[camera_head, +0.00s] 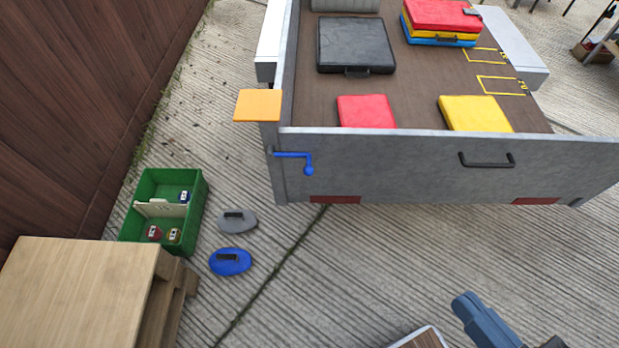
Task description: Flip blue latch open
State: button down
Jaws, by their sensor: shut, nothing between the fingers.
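The blue latch (292,155) is at the left end of the trailer's grey tailgate (400,165). Its bar runs level to the right from a pivot near the corner post, then bends down to a round blue knob (309,170). The tailgate stands upright. My gripper's fingers are not in view; only a blue-grey part, probably of my arm, shows at the bottom right, well apart from the latch.
An orange plate (258,105) juts from the trailer's left corner. A black handle (487,160) is on the tailgate. A green crate (128,226), grey and blue oval pads (230,262), and a wooden table (75,290) stand left. Concrete before the tailgate is mostly clear.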

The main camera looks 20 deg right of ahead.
jog(key=w+a+f+n+t+h+b, duration=0.3)
jog(key=w+f+n+h+b, duration=0.3)
jog(key=w+f+n+b, duration=0.9)
jog(key=w+a+f+n+t+h+b, duration=0.3)
jog(key=w+f+n+b, duration=1.3)
jog(key=f, duration=0.7)
jog(key=a+h+b, duration=0.1)
jog(key=h, duration=0.1)
jog(key=shift+a+h, duration=0.25)
jog(key=shift+h, duration=0.15)
jog(key=w+d+r, duration=0.4)
jog(key=w+r, duration=0.4)
jog(key=r, duration=0.1)
jog(key=shift+d+r+p, duration=0.15)
jog(key=shift+r+p, duration=0.1)
jog(key=shift+p, duration=0.2)
